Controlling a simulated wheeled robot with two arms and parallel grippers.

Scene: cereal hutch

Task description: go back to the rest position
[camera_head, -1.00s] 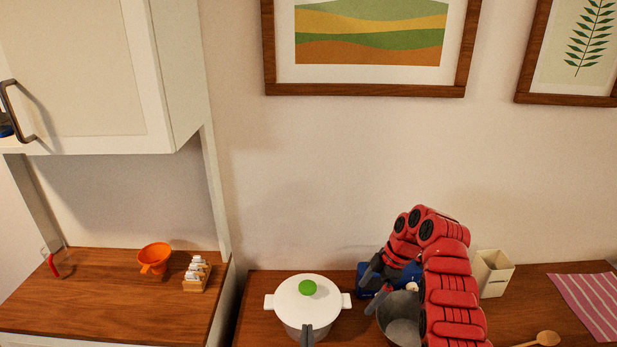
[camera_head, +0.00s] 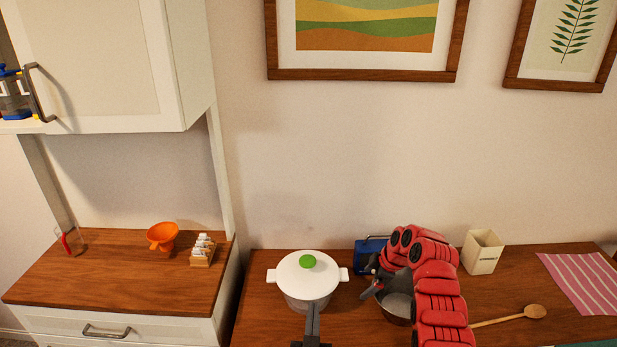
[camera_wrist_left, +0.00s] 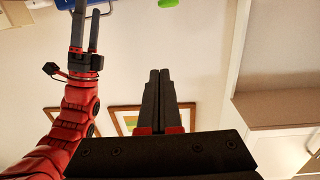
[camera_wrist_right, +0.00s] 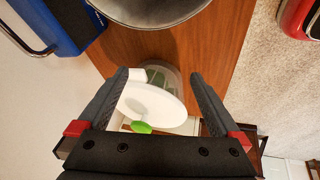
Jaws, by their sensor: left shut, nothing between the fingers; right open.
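My left gripper (camera_head: 312,312) comes up from the bottom edge of the head view, in front of the white pot. Its fingers are pressed together and empty in the left wrist view (camera_wrist_left: 160,95). My right gripper (camera_head: 371,283) is at the end of the red arm, beside a grey metal bowl or pan (camera_head: 397,306). Its fingers are spread and empty in the right wrist view (camera_wrist_right: 155,95). The white pot with a green knob (camera_head: 308,263) shows beyond them, apart from them. The red arm hides part of the metal bowl or pan.
A blue item (camera_head: 368,256) and a cream square holder (camera_head: 482,251) stand behind the red arm. A wooden spoon (camera_head: 535,311) and striped cloth (camera_head: 585,280) lie right. An orange funnel-like item (camera_head: 163,236) and a packet rack (camera_head: 202,250) stand on the left counter.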

